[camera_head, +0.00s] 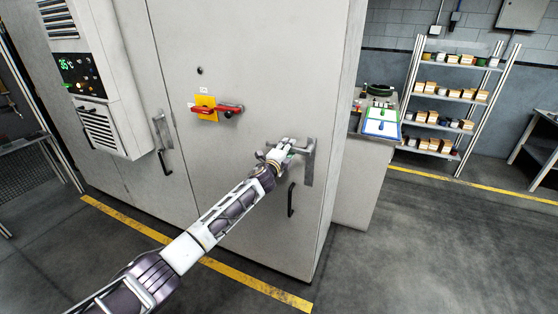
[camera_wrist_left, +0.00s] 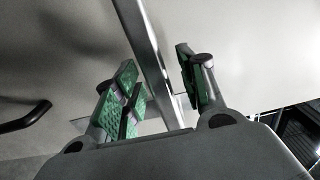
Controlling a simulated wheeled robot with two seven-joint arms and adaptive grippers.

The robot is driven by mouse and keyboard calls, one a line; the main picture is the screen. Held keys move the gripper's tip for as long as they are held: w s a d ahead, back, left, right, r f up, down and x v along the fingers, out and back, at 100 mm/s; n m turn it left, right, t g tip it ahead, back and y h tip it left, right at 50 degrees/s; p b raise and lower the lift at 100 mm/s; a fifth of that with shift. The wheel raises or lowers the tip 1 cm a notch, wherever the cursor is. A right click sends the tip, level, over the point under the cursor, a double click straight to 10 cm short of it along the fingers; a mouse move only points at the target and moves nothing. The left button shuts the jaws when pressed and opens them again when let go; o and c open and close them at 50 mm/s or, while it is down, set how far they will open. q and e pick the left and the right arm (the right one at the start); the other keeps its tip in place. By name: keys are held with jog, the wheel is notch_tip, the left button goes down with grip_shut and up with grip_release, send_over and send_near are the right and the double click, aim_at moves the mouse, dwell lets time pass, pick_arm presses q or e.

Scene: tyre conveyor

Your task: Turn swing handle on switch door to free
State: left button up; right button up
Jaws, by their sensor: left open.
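The switch door (camera_head: 245,55) is the wide, light grey cabinet door, and it looks closed. Its swing handle (camera_head: 309,170) is a grey metal piece near the door's right edge, with an arm pointing left towards my gripper. My left gripper (camera_head: 283,150) is at this handle and covers part of it. In the left wrist view, the green-padded fingers of my left gripper (camera_wrist_left: 162,88) are spread apart. The metal bar of the handle (camera_wrist_left: 151,55) runs between them, with gaps visible. My right gripper is in neither view.
A red rotary switch on a yellow plate (camera_head: 205,106) is up and left of my gripper. A black pull handle (camera_head: 291,199) sits below the swing handle. A workbench (camera_head: 362,185) stands close to the cabinet's right side. Floor at right is clear.

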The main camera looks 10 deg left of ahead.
pick_arm(q)
jog(key=v, duration=1.1)
jog(key=shift+s, duration=0.3)
dwell(0.4)
jog(key=shift+r+n, duration=0.1)
jog(key=shift+n, duration=0.2)
dwell(0.3)
